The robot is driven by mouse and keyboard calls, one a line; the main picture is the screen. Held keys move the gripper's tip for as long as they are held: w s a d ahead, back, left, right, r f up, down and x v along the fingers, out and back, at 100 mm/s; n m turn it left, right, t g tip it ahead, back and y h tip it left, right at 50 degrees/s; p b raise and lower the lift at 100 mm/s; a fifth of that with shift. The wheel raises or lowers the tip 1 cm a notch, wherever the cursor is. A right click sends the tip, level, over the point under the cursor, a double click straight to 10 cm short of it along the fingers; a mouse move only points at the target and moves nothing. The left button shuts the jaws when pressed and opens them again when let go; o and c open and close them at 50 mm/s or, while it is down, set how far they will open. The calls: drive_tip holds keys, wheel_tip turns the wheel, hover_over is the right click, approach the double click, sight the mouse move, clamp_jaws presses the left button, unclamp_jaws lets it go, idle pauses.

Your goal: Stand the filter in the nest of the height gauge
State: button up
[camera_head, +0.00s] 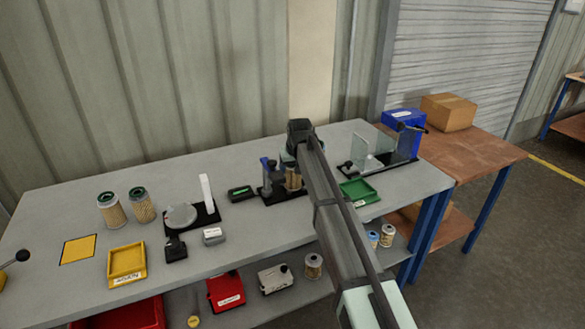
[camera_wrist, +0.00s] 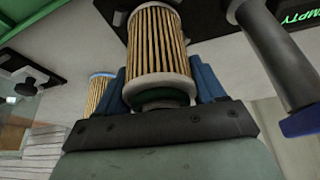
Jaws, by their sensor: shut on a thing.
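A pleated tan filter (camera_wrist: 158,45) is held between the blue jaws of my gripper (camera_wrist: 165,92), its green end towards the gripper. In the head view the filter (camera_head: 293,177) looks upright, just over or on the black base of a post fixture (camera_head: 283,195), which appears to be the height gauge. Its grey post (camera_wrist: 270,50) stands to the right of the filter in the wrist view. My gripper (camera_head: 292,162) comes down from above, partly hidden by my arm. The nest is hidden, and I cannot tell whether the filter touches it.
Two filters (camera_head: 112,210) stand at the left, near a yellow tray (camera_head: 127,264). A small display (camera_head: 241,193) reading EMPTY is left of the gauge. A disc fixture (camera_head: 181,217) stands further left. A green tray (camera_head: 360,191) and a fixture with clear plates (camera_head: 362,163) are at right.

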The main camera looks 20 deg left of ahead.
drive_tip(key=o, duration=1.2)
drive_tip(key=shift+r, duration=0.25)
drive_tip(key=shift+r, duration=0.8)
drive_tip(key=shift+r, duration=3.2)
drive_tip(key=shift+w, duration=0.1)
